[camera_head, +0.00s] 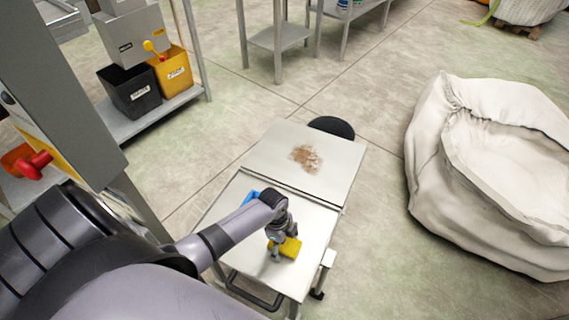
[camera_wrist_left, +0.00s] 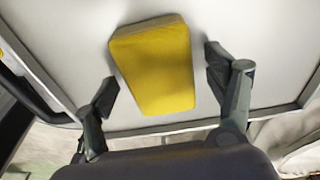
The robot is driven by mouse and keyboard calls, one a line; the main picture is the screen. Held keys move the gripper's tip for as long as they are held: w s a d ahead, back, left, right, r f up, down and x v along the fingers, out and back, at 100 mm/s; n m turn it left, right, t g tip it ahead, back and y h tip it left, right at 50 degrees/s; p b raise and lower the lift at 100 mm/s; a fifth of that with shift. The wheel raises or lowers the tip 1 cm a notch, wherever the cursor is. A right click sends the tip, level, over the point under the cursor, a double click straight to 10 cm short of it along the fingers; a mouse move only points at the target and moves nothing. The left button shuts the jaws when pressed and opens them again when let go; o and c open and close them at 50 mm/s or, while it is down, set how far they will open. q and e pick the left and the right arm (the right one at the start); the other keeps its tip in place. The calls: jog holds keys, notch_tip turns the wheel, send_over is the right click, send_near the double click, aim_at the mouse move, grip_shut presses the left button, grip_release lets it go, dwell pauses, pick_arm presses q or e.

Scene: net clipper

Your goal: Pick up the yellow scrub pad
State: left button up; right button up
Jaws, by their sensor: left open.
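The yellow scrub pad (camera_head: 290,247) lies on the near part of a small pale metal table (camera_head: 312,222). In the left wrist view the pad (camera_wrist_left: 155,65) is a yellow block on the pale surface, between and a little beyond the fingertips. My left gripper (camera_head: 279,250) is over the pad in the head view and hides part of it. In the left wrist view my left gripper (camera_wrist_left: 160,80) is open, with one finger on each side of the pad and a gap to both. My right gripper is in neither view.
A blue item (camera_head: 250,197) lies on the table behind my left forearm. A brown stain (camera_head: 306,158) marks the table's far part. A large white sack (camera_head: 490,180) stands on the right. A shelf with a black bin (camera_head: 132,95) and a yellow bin (camera_head: 172,75) stands at upper left.

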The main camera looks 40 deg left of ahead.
aim_at(285, 243)
pick_arm(q)
jog(key=c, duration=1.1)
jog(key=shift+o, duration=0.2)
jog(key=shift+r, duration=0.65)
notch_tip(285, 243, up, 19)
jog(key=p, duration=0.3)
jog(key=shift+f, duration=0.15)
jog(key=o, duration=0.4)
jog(key=c, duration=0.5)
